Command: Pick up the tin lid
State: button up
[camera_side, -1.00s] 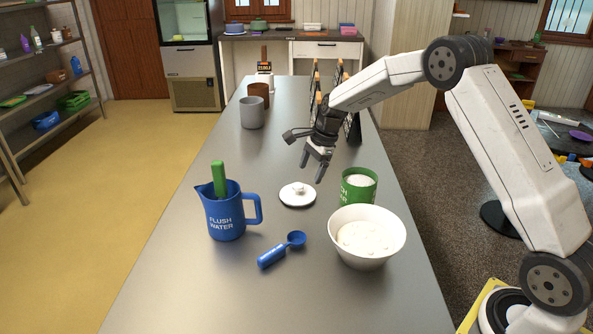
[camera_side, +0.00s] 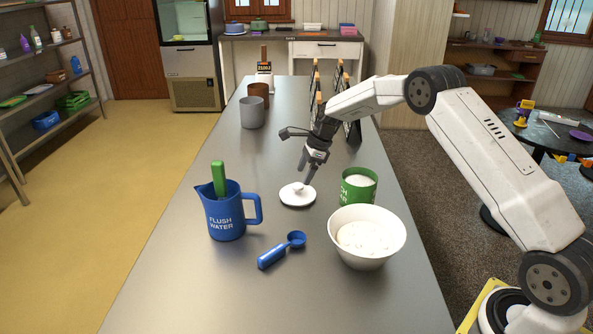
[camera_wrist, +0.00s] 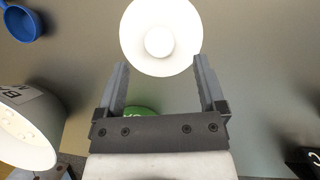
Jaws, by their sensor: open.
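The tin lid is a round white disc (camera_side: 293,198) with a small knob on top, lying on the steel counter beside the green tin (camera_side: 358,190). My gripper (camera_side: 305,174) is open just above the lid, its fingers pointing down at it. In the wrist view the lid (camera_wrist: 160,58) lies ahead of the open fingertips (camera_wrist: 160,68), with its knob between their lines. The green tin stands right of the lid with pale contents. In the wrist view only a bit of green (camera_wrist: 138,112) shows behind the gripper.
A white bowl (camera_side: 367,253) stands front right of the lid. A blue scoop (camera_side: 282,251) lies in front. A blue jug (camera_side: 226,217) with a green-handled tool in it stands left. Grey (camera_side: 252,118) and brown cups stand farther back. The counter left of the lid is clear.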

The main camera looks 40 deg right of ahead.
aim_at(298, 185)
jog(key=shift+x, duration=2.65)
grip_shut()
